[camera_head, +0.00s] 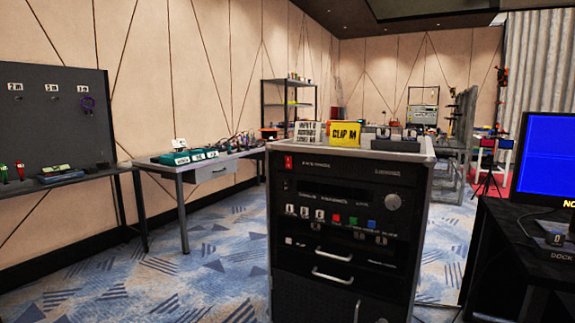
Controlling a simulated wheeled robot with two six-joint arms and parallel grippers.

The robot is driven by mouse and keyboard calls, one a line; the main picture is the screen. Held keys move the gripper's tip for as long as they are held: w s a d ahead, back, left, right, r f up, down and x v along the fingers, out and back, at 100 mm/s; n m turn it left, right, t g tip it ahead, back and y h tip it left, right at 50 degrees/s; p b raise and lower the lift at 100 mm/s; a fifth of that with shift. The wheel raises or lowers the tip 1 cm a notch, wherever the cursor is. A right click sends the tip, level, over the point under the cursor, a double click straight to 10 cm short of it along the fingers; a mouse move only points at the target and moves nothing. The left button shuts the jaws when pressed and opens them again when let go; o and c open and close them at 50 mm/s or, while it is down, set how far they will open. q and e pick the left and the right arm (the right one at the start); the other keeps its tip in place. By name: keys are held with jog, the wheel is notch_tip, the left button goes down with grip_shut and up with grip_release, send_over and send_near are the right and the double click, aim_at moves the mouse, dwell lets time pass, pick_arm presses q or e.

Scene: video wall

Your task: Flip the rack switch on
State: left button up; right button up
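A black equipment rack (345,188) in a grey-edged case stands upright at the centre of the head view. A small red rocker switch (288,162) sits at the upper left of its front panel. The switch is too small to tell which way it is set. Below it are a row of white, red, green and blue buttons, a round knob (393,202) and two drawer handles. Neither of my grippers shows in this view.
A yellow "CLIP M" card (345,134) and a white lettered card (307,132) stand on the rack top. A black desk with a blue-screen monitor (545,158) is close at right. A worktable (213,172) stands at left. Patterned carpet (190,270) left of the rack is clear.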

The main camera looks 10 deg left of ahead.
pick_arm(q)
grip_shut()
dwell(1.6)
